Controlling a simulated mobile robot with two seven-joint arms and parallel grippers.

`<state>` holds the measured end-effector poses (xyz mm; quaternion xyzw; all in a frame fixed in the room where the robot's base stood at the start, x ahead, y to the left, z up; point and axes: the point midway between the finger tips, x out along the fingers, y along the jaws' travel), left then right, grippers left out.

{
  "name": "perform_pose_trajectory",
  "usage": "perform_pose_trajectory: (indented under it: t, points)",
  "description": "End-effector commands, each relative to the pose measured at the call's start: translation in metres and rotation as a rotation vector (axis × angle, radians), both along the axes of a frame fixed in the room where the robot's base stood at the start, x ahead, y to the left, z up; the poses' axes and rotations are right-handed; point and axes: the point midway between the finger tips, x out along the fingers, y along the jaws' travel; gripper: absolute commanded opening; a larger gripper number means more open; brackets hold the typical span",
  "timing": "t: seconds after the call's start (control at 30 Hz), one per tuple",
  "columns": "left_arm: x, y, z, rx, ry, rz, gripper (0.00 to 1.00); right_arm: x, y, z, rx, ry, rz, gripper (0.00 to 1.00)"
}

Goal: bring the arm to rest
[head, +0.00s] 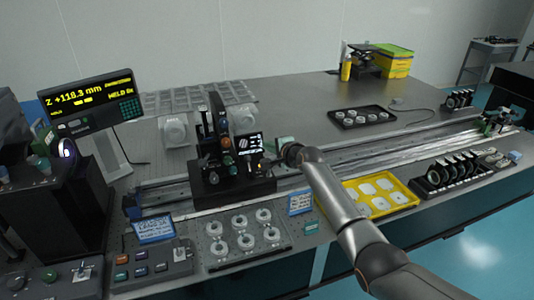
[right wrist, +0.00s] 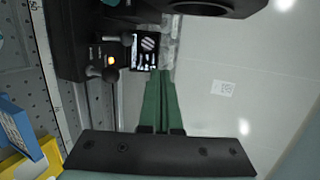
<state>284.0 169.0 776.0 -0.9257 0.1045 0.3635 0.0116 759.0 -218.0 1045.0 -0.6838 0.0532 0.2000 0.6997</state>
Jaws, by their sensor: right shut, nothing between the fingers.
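My right arm (head: 345,205) reaches in from the bottom right of the head view. Its gripper (head: 264,162) is beside the small display on the black stage carriage (head: 215,188), over the long rail. In the right wrist view the green fingers (right wrist: 164,100) of this gripper are together with nothing between them. They point toward the lit display (right wrist: 146,50) and the black knobs next to it. I cannot tell whether the fingertips touch the carriage. My left gripper does not show.
A metal rail (head: 390,142) runs along the table. A yellow tray (head: 403,186) of pale pieces lies under my right forearm. A plate of ring-shaped parts (head: 215,252) is at the front. A black lens rack (head: 445,185) stands right. Bare tabletop (head: 290,100) lies behind the rail.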

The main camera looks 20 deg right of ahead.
Motion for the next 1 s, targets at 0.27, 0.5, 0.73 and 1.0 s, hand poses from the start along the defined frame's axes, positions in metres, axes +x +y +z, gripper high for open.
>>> perform_pose_trajectory:
  t: [0.27, 0.5, 0.73, 1.0]
  points:
    - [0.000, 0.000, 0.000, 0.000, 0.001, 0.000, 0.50, 0.001, -0.002, 0.005, -0.001, 0.002, 0.000, 0.00]
    - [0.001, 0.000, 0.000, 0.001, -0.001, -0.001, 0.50, -0.004, 0.000, -0.003, -0.021, 0.009, 0.013, 0.00]
    - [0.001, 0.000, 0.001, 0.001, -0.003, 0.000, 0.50, -0.069, 0.022, -0.076, -0.279, 0.096, 0.180, 0.00]
    - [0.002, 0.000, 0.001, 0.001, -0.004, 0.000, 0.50, -0.207, 0.038, -0.158, -0.694, 0.221, 0.484, 0.00]
